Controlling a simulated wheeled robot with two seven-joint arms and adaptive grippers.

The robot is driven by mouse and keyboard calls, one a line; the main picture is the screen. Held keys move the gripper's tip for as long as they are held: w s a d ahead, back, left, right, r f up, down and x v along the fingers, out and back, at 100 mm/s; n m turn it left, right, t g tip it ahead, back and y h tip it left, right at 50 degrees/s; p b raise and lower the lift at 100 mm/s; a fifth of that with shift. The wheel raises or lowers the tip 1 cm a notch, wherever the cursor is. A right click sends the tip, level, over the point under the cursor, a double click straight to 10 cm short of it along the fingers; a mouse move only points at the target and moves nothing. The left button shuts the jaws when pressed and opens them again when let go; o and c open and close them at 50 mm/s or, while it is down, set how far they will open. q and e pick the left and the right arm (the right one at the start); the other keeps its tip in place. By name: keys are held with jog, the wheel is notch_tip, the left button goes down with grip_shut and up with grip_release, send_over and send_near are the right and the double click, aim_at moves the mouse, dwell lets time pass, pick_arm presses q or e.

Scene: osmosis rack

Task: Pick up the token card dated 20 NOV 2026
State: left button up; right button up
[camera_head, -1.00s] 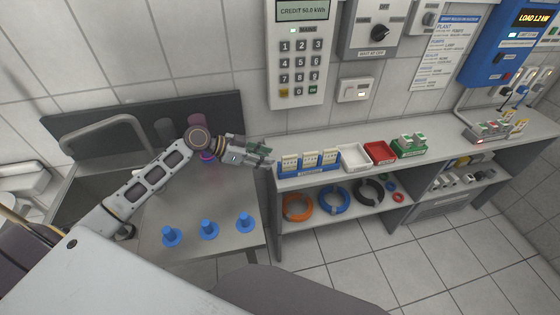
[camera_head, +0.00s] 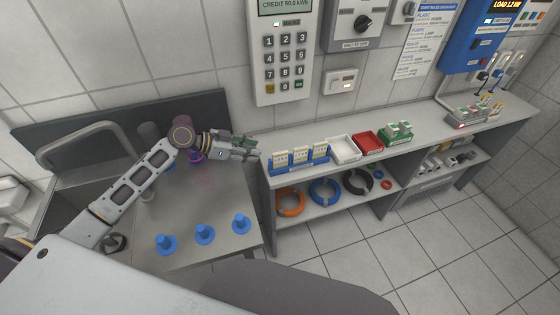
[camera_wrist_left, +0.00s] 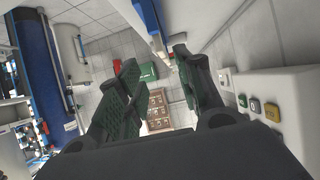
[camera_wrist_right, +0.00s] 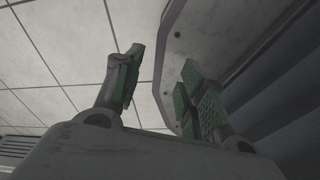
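Three cream token cards, left (camera_head: 281,159), middle (camera_head: 300,155) and right (camera_head: 320,151), stand upright in a blue rack (camera_head: 300,167) at the left end of the shelf top. Their printing is too small to read, so I cannot tell which one is dated 20 NOV 2026. My left gripper (camera_head: 247,147) is just left of the rack, apart from the cards. Its fingers stand apart with nothing between them in the left wrist view (camera_wrist_left: 157,75). My right gripper shows only in the right wrist view (camera_wrist_right: 162,70), open and empty.
A white tray (camera_head: 345,157), a red tray (camera_head: 368,151) and a green holder (camera_head: 397,141) stand right of the rack. A keypad meter (camera_head: 284,88) hangs on the wall above. Blue knobbed pieces (camera_head: 204,233) stand on the counter (camera_head: 190,255) below my left arm.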

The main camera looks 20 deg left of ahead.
aim_at(274, 154)
pick_arm(q)
jog(key=p+x, duration=0.1)
jog(key=x, duration=0.4)
jog(key=shift+w+d+f, duration=0.1)
jog(key=shift+w+d, duration=0.2)
jog(key=shift+w+d+f, duration=0.2)
jog(key=shift+d+f, duration=0.1)
jog(key=shift+d, duration=0.1)
pick_arm(e)
jog(key=shift+a+r, duration=0.15)
jog(key=shift+r, duration=0.45)
pick_arm(q)
jog(key=shift+p+x, duration=0.45)
jog(key=shift+x, duration=0.4)
jog(key=shift+p+x, duration=0.5)
jog(key=shift+x, duration=1.2)
pick_arm(e)
jog(key=shift+a+r, duration=0.25)
jog(key=shift+r, duration=0.2)
jog(key=shift+a+r, duration=0.2)
jog(key=shift+r, duration=0.25)
pick_arm(q)
jog(key=shift+c, duration=0.2)
pick_arm(e)
jog(key=shift+d, duration=0.3)
